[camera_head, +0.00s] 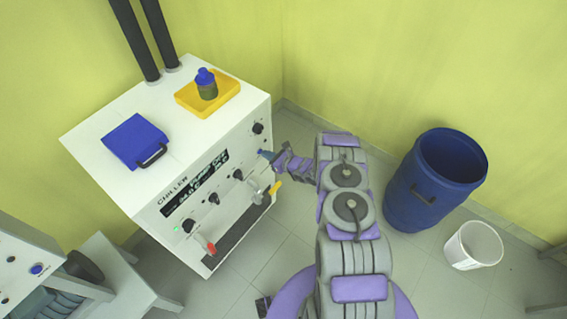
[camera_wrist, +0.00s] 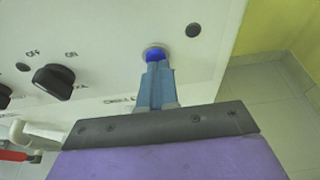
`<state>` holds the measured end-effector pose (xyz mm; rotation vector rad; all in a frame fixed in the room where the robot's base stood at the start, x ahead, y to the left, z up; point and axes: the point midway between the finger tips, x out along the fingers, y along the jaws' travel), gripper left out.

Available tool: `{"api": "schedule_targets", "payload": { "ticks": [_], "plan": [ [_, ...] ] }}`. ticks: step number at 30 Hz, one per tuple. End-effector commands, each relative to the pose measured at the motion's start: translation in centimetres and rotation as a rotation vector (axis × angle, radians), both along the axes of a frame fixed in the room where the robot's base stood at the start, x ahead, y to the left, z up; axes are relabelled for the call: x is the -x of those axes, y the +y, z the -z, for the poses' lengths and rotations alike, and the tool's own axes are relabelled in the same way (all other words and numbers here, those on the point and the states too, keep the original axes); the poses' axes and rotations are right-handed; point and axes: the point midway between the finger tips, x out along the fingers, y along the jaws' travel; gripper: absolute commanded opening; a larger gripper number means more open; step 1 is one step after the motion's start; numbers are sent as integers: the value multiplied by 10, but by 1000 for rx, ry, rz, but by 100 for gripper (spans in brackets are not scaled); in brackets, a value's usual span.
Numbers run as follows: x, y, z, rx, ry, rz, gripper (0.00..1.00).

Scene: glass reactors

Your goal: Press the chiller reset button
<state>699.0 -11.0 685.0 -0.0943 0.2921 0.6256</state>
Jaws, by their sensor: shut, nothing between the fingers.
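The chiller (camera_head: 150,195) is a white box with a front panel of black knobs and a display. In the wrist view, a round blue button with a pale ring (camera_wrist: 153,54) sits on the panel (camera_wrist: 110,25), right of the black ON/OFF knob (camera_wrist: 52,82). My gripper (camera_wrist: 157,66) is shut and empty, its blue-grey fingertips at the button and overlapping its lower part. I cannot tell whether they touch or press it. In the head view, my gripper (camera_head: 265,154) is at the right part of the chiller's front panel, and the button is hidden there.
A yellow tray (camera_head: 228,102) with a blue-capped bottle (camera_head: 207,86) and a blue case (camera_head: 136,140) are on the chiller's top. Red (camera_head: 209,246) and yellow (camera_head: 275,187) valve handles stick out low on its front. A blue barrel (camera_head: 405,190) and white bucket (camera_head: 474,246) stand right.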

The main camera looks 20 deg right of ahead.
Motion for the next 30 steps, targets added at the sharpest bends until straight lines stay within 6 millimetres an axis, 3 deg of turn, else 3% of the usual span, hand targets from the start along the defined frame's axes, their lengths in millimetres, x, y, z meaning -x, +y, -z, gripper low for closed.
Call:
{"api": "schedule_targets", "payload": {
  "ticks": [9, 15, 21, 30],
  "plan": [
    [52, -51, -17, -7, 4, 8, 0],
    [79, -70, -24, -8, 7, 5, 0],
    [91, -74, -28, -4, 8, 3, 0],
    [92, -76, -27, -4, 8, 1, 0]
  ]
}}
